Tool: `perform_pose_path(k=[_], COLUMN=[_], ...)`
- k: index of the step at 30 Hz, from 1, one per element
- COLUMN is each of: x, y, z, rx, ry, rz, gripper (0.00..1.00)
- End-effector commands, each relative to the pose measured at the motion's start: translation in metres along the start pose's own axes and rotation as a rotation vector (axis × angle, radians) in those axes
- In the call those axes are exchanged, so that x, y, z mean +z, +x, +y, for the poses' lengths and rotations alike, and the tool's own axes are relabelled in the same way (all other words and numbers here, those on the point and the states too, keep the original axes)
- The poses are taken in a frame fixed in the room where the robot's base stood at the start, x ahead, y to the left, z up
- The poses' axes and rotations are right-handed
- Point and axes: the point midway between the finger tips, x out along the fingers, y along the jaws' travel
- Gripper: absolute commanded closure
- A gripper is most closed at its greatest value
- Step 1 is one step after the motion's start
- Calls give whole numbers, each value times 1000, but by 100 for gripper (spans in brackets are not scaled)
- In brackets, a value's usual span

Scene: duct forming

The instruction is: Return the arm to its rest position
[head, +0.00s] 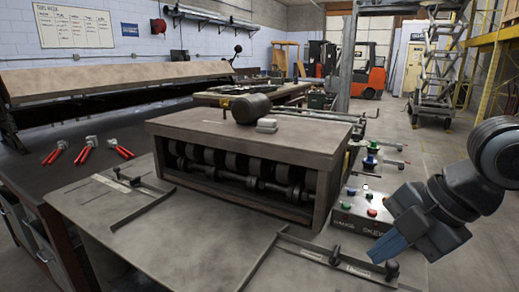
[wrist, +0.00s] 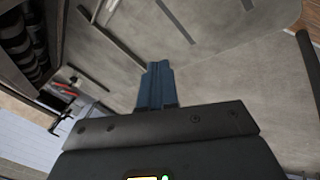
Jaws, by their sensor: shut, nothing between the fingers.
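My gripper (head: 388,247) shows at the lower right of the head view, at the end of my grey arm. Its blue fingers point down and to the left, beside the control box (head: 345,210) with coloured buttons. In the wrist view the blue fingers of my gripper (wrist: 156,82) are together with nothing between them. A grey metal table surface (wrist: 220,65) lies beyond them. I cannot tell exactly how far the fingertips are from the box or the table.
The roll forming machine (head: 240,128) stands on the table, left of my arm. A guide bar (head: 330,255) lies on the table's front right. Red-handled snips (head: 88,148) lie on the left bench. An orange forklift (head: 370,75) is far back. The floor (head: 440,145) at right is open.

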Motion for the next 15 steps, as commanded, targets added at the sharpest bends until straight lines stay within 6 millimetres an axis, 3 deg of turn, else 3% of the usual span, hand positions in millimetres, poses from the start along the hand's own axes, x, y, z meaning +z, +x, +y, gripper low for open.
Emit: perform_pose_path(k=[1, 6, 15], x=[-18, -72, -133], y=[6, 13, 3], z=[13, 58, 107], rx=[60, 288, 613], ry=[17, 124, 409], rz=[52, 230, 538], gripper=[100, 100, 100])
